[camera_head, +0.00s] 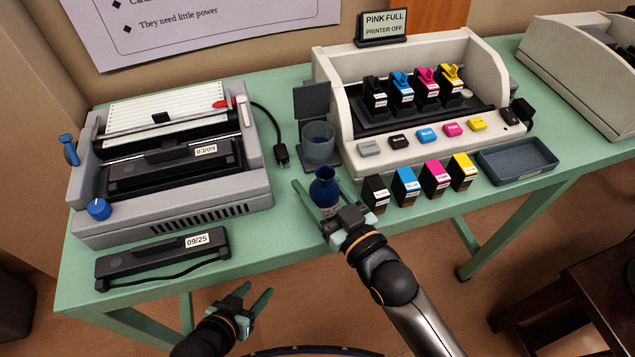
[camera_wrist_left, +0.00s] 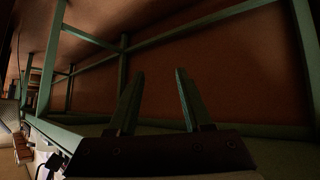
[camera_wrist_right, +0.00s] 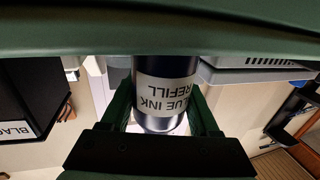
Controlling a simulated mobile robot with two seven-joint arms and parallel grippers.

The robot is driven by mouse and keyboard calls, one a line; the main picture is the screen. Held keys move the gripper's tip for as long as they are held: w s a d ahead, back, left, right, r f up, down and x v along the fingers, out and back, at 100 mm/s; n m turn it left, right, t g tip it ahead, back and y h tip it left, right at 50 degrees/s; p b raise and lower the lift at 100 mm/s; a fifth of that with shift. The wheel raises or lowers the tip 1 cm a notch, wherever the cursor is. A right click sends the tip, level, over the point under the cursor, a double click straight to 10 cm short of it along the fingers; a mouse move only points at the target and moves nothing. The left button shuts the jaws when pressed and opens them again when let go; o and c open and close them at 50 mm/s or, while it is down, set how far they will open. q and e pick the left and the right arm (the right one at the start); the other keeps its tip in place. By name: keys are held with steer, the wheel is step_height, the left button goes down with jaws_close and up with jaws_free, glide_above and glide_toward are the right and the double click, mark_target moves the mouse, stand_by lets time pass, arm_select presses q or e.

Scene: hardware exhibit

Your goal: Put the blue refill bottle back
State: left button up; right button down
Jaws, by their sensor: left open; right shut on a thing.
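The blue refill bottle (camera_head: 325,188) is dark blue with a narrow neck and stands upright at the front of the table. Its white label reads "BLUE INK REFILL", upside down in the right wrist view (camera_wrist_right: 166,92). My right gripper (camera_head: 322,193) is shut on the bottle, one finger on each side; its fingers also show in the right wrist view (camera_wrist_right: 160,115). I cannot tell whether the bottle touches the tabletop. My left gripper (camera_head: 254,298) is open and empty, in front of and below the table edge; its fingers also show in the left wrist view (camera_wrist_left: 155,100).
A clear grey cup (camera_head: 319,143) stands just behind the bottle. Several ink cartridges (camera_head: 407,187) stand to its right, before the printer (camera_head: 400,150). A blue tray (camera_head: 517,160) lies farther right. A plotter-like machine (camera_head: 170,165) and a black bar labelled 09/25 (camera_head: 160,260) are left.

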mark_target(333, 205)
steer(key=shift+f, duration=0.15)
arm_select(q)
steer(key=shift+s+a+f, duration=0.2)
steer(key=shift+s+f, duration=0.05)
arm_select(e)
steer(key=shift+c, duration=0.6)
jaws_free()
steer(key=shift+r, duration=0.2)
steer(key=shift+s+d+p, duration=0.2)
steer(key=shift+s+p, duration=0.1)
steer(key=p+v, duration=0.2)
steer(key=v, duration=0.2)
steer(key=shift+s+d, duration=0.2)
steer(key=shift+s, duration=0.1)
steer(key=p+v, duration=0.1)
steer(key=v, duration=0.4)
steer(key=shift+s+d+f, duration=0.1)
steer(key=shift+s, duration=0.1)
arm_select(q)
steer(key=shift+s+a+r+y+p, duration=0.2)
steer(key=shift+s+a+r, duration=0.1)
steer(key=shift+a+r, duration=0.25)
steer(key=shift+s+a+r+y+p, duration=0.1)
steer(key=shift+s+a+r+y, duration=0.15)
steer(key=shift+a+r, duration=0.3)
arm_select(e)
steer(key=shift+s+d, duration=0.3)
steer(key=shift+s, duration=0.15)
arm_select(q)
steer(key=shift+a+f, duration=0.1)
